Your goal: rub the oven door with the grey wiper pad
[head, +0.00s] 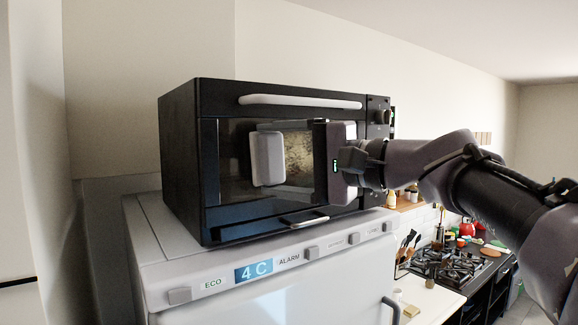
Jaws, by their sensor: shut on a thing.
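The black oven (183,160) stands on top of a white fridge, with its door facing me. Its door (230,180) has a dark, shiny window and a long pale handle (300,102) along the top, and it looks shut. The grey wiper pad (268,158) is a pale, rounded block in front of the left-middle part of the window. My gripper (322,163) comes in from the right and is shut on the pad. Its dark fingers are hard to make out against the glass. I cannot tell whether the pad touches the door.
The fridge (250,270) has a front panel with a blue display and several buttons. Oven knobs (383,117) sit right of the door, close to my arm. A silver bar (304,218) is at the door's lower edge. A gas hob (455,268) and counter lie lower right.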

